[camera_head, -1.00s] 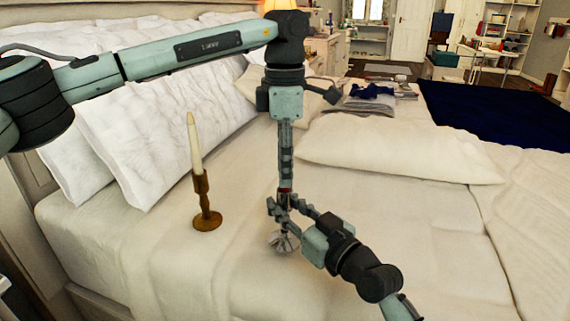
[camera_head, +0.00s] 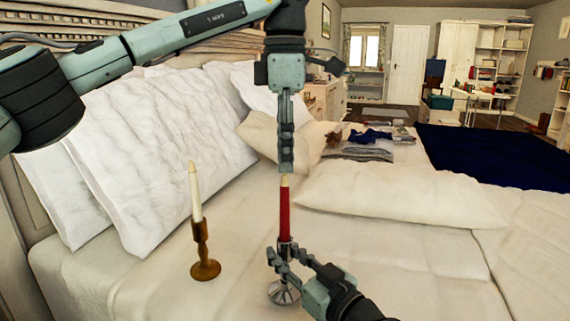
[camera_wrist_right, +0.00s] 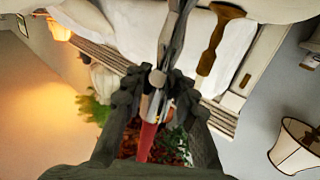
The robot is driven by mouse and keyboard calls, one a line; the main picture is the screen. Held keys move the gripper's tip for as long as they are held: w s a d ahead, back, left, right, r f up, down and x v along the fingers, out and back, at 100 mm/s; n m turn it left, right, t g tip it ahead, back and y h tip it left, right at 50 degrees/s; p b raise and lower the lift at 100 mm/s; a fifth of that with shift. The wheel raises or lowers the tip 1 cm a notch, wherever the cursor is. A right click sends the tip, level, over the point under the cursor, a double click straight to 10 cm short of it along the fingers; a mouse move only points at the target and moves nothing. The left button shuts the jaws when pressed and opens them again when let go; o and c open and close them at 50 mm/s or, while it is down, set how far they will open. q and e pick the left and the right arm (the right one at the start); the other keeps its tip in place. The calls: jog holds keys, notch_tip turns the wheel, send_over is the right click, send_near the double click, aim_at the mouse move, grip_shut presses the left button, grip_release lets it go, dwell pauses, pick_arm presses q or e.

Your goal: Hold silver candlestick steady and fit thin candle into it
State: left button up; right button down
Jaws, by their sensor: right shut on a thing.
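The thin red candle (camera_head: 284,214) stands upright in the top of the silver candlestick (camera_head: 284,293). My right gripper (camera_head: 281,257) is shut on the candlestick's stem, just above its round base. In the right wrist view, the silver stem (camera_wrist_right: 158,84) lies between the fingers and the red candle (camera_wrist_right: 147,141) shows beyond it. My left gripper (camera_head: 286,170) points down, right over the candle's pale tip, with no candle visibly in it. Its fingers are seen edge-on, so their spread is hidden. Whether the candlestick base touches the bed is hard to tell.
A brown candlestick (camera_head: 205,268) with a white candle (camera_head: 195,192) stands on the bed to the left. White pillows (camera_head: 160,150) lie behind it. A flat pillow (camera_head: 400,195) and folded clothes (camera_head: 360,150) lie at the back right. The front right bed is clear.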

jog(key=c, duration=1.1)
grip_release()
jog(key=shift+c, duration=0.2)
